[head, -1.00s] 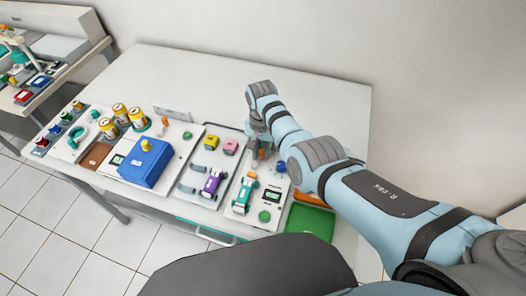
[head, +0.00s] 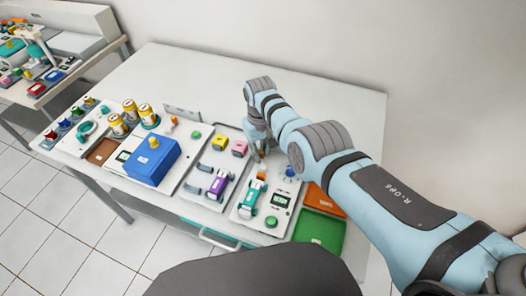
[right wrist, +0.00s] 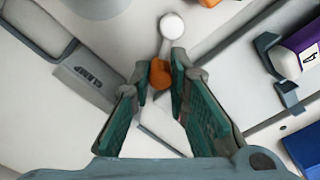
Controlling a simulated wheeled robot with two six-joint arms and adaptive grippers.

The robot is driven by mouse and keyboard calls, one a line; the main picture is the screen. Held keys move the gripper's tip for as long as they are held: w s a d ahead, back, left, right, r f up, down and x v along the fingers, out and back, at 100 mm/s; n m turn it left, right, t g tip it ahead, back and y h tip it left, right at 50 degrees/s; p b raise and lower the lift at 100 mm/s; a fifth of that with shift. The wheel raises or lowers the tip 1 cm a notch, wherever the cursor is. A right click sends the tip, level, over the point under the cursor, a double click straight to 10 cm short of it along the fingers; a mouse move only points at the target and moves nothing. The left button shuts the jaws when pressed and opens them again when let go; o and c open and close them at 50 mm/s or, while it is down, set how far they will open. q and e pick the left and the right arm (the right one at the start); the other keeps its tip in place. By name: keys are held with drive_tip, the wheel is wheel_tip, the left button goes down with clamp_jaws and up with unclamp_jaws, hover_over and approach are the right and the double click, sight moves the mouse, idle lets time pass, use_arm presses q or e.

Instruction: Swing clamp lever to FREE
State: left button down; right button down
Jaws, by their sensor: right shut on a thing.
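The clamp lever, with an orange tip (right wrist: 160,73) and a white round end (right wrist: 172,26), shows in the right wrist view. My right gripper (right wrist: 162,88) is shut on the lever, with the orange part between its two green-padded fingers. A grey block (right wrist: 88,78) marked CLAMP lies to the left of the fingers. In the head view my right gripper (head: 257,146) reaches down at the top of the white panel with the teal device (head: 251,195). My arm partly hides the lever there. Its set position cannot be read. My left gripper is not in view.
A purple device (head: 217,185) lies on the panel to the left, beside a large blue box (head: 152,160). A green tray (head: 320,230) and an orange tray (head: 323,200) stand to the right. The back of the white table (head: 210,75) is clear.

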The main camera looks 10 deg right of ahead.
drive_tip(key=shift+a+n, duration=0.2)
drive_tip(key=shift+n, duration=0.3)
drive_tip(key=c, duration=1.5)
unclamp_jaws()
drive_tip(key=shift+a, duration=0.1)
drive_tip(key=shift+w, duration=0.1)
drive_tip(key=shift+r, duration=0.1)
wheel_tip(320, 180, up, 12)
drive_tip(key=shift+f, duration=0.15)
